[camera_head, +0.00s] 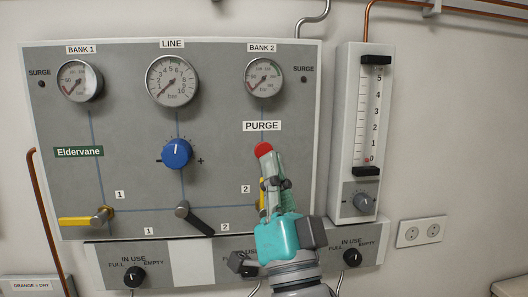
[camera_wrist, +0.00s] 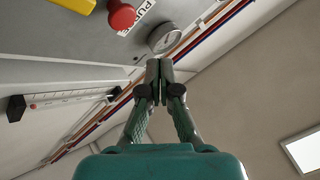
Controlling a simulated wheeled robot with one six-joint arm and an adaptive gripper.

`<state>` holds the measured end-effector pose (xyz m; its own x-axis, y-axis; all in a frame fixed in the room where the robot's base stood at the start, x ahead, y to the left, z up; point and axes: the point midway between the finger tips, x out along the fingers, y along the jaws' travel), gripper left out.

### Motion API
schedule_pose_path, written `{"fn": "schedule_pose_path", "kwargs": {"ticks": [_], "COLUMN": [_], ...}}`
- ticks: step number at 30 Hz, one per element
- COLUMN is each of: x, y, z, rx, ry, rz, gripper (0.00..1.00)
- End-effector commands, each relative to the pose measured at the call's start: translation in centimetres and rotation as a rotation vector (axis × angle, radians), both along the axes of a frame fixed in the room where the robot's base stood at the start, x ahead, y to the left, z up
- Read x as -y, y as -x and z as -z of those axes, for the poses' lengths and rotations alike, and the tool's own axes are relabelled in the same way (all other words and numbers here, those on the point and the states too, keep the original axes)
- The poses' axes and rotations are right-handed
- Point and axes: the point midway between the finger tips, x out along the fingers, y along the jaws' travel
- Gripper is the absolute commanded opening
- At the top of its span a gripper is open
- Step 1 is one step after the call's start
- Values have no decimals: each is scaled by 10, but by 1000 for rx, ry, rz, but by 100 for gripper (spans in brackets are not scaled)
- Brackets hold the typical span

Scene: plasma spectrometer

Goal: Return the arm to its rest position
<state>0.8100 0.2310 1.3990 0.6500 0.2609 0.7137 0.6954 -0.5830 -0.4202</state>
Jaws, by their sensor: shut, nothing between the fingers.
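My gripper (camera_head: 268,163) is in front of the right side of the grey gas panel (camera_head: 130,125), below the PURGE label (camera_head: 262,126). Its teal body and fingers hide part of the panel. The red purge button (camera_head: 263,149) shows just above the fingertips in the head view. In the wrist view my gripper (camera_wrist: 160,68) has its fingertips together with nothing between them, and the red button (camera_wrist: 122,16) is up and to the left, apart from the fingertips in the picture.
A blue knob (camera_head: 177,153), a yellow-handled valve (camera_head: 75,221) and a black-handled valve (camera_head: 200,222) stick out from the panel. A flow meter (camera_head: 368,120) is to the right. A yellow handle (camera_head: 262,194) is partly hidden behind my gripper. Open wall lies further right.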

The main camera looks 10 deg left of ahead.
Motion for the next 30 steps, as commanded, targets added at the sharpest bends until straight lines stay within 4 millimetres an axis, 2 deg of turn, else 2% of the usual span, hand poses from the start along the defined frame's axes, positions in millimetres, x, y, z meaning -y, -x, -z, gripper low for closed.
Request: {"fn": "schedule_pose_path", "kwargs": {"ticks": [13, 17, 20, 25, 30], "x": [2, 5, 12, 31, 53], "y": [6, 3, -1, -3, 5], "z": [1, 17, 47, 116, 184], "rx": [-1, -17, -45, -112, -177], "ry": [1, 17, 47, 122, 196], "rz": [1, 15, 41, 102, 162], "gripper": [0, 0, 0, 0, 0]}}
